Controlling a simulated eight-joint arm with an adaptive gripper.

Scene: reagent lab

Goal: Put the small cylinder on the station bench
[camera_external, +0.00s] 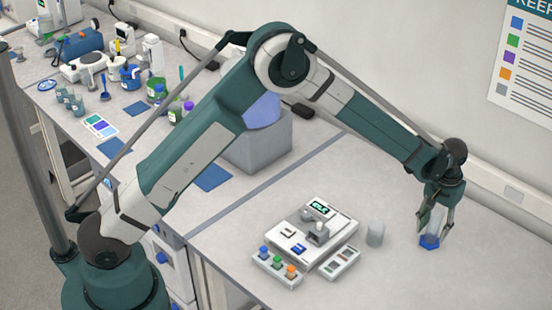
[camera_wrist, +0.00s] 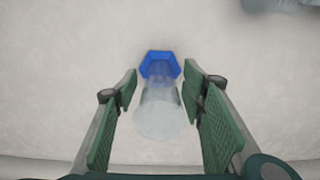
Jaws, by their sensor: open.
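The small cylinder is clear, with a blue hexagonal base (camera_external: 429,241). It is at the right of the external view, on or just above the pale station bench (camera_external: 410,285); contact is hard to tell. In the wrist view, its clear body (camera_wrist: 160,118) lies between the two green finger pads, with the blue base (camera_wrist: 160,66) near the fingertips. My gripper (camera_external: 436,224) points down around the cylinder. In the wrist view, my gripper (camera_wrist: 160,84) is open, with a gap visible on both sides of the cylinder. My fingers partly hide the cylinder in the external view.
A white instrument (camera_external: 318,232) with a small display stands left of my gripper. A grey cup-like piece (camera_external: 375,233) stands between them. A grey bin (camera_external: 258,145) and crowded bottles are farther left. The bench around the cylinder is mostly clear, with a wall behind.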

